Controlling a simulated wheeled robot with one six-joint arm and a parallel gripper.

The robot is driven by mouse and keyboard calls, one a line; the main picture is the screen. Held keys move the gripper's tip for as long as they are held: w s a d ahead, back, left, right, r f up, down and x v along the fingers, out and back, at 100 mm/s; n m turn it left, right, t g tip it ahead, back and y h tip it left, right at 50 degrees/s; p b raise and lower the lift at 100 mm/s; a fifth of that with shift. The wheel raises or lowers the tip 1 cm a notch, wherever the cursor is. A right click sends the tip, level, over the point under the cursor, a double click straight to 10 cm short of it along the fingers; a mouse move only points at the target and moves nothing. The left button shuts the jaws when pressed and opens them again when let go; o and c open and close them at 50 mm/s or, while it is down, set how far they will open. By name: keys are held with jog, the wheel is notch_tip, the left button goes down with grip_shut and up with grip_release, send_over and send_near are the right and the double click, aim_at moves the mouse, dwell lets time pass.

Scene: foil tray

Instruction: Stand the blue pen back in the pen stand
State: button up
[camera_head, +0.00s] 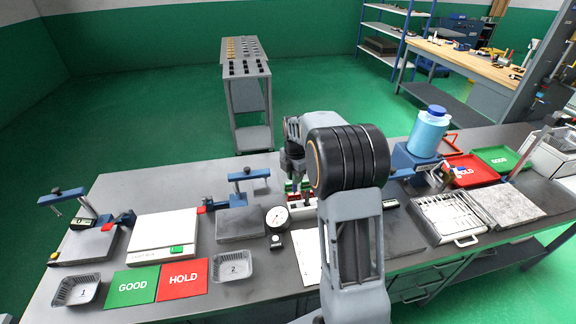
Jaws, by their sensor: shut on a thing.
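My gripper (292,183) points down over the back middle of the bench, left of my large dark arm joint. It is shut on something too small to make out. I cannot pick out the blue pen for certain. Small red and green items and a white block (302,211) are just below and beside the gripper; I cannot tell whether it touches them. I cannot identify the pen stand with certainty. My arm hides part of the bench middle.
A round dial gauge (277,217) and a grey plate (240,224) are left of my gripper. A blue bottle (428,133) and silver tray (478,238) are right.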

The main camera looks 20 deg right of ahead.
aim_at(294, 192)
jog(key=shift+w+f, duration=0.15)
jog(key=shift+w, duration=0.15)
jog(key=shift+s+a+f+b, duration=0.1)
jog(key=shift+f+b, duration=0.15)
jog(key=shift+b, duration=0.1)
jog(key=shift+f+b, duration=3.55)
jog(key=shift+f, duration=1.45)
jog(key=shift+f+b, duration=0.3)
jog(key=shift+f, duration=0.2)
jog(key=o, duration=0.8)
jog(key=shift+r, duration=0.1)
